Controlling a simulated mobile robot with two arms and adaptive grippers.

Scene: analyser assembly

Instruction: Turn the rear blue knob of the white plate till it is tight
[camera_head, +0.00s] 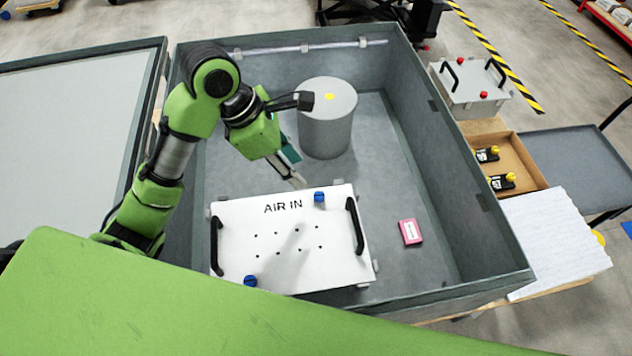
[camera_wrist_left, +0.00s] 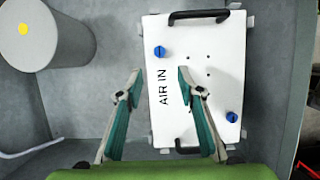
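The white plate (camera_head: 285,262) marked "AIR IN" lies in the grey bin, with a black handle at each side. Its rear blue knob (camera_head: 319,197) stands right of the lettering; it also shows in the left wrist view (camera_wrist_left: 160,52). The front blue knob (camera_head: 250,281) is near the front left corner and shows in the wrist view too (camera_wrist_left: 232,117). My left gripper (camera_head: 298,182) is above the plate's rear edge, left of the rear knob. In the wrist view its fingers (camera_wrist_left: 159,72) are apart and empty, with the rear knob just beyond the tips. My right gripper is not seen.
A grey cylinder (camera_head: 328,125) with a yellow spot stands behind the plate in the bin (camera_head: 440,180). A pink box (camera_head: 410,232) lies to the right on the bin floor. The bin's walls surround the plate. A grey case (camera_head: 468,95) and a cardboard box (camera_head: 530,172) are outside, right.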

